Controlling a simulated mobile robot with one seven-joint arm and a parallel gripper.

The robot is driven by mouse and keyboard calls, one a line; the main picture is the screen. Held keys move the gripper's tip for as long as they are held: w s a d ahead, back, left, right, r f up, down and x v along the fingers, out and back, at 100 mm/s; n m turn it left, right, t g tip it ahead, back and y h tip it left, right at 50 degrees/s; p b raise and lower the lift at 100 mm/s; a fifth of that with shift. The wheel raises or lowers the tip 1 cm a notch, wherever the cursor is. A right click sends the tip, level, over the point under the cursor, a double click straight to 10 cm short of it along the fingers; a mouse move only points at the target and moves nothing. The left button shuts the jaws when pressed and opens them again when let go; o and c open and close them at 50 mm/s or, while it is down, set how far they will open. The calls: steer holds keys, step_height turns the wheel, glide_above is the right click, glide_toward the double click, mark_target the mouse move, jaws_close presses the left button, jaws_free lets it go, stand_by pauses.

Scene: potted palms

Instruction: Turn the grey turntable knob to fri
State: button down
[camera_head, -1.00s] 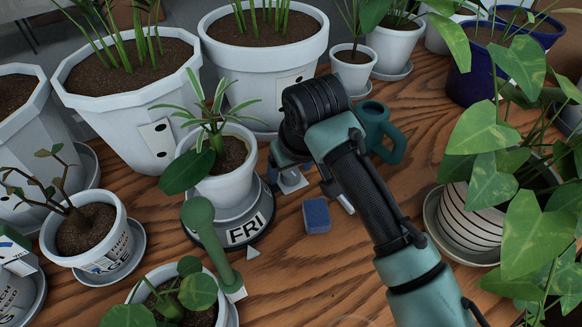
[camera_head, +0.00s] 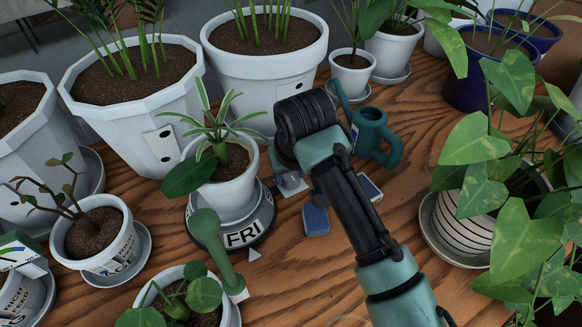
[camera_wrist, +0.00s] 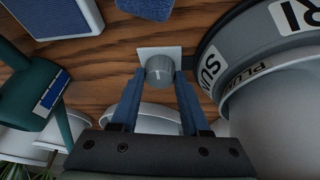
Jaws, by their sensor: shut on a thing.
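The round turntable (camera_head: 262,224) stands under a white potted plant (camera_head: 233,183) left of my arm. Its white FRI label (camera_head: 242,235) faces front, just behind and slightly left of a small white pointer (camera_head: 254,254) on the table. In the wrist view the dark turntable edge (camera_wrist: 211,57) shows at right, with a SUN label. The grey knob (camera_wrist: 159,70) stands on a small white plate (camera_wrist: 172,51). My gripper (camera_wrist: 160,76) is shut on the knob, one blue finger at each side. In the head view my arm's end hides the knob.
A blue sponge (camera_head: 316,220) and another blue-topped piece (camera_head: 369,187) lie close to my arm. A teal watering can (camera_head: 372,138) stands behind it. A green tool (camera_head: 216,250) stands front left. Potted plants crowd both sides; the front wood (camera_head: 310,285) is clear.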

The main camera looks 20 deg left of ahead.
steer(key=shift+c, duration=1.9)
jaws_free()
steer(key=p+v, duration=0.3)
steer(key=v, duration=1)
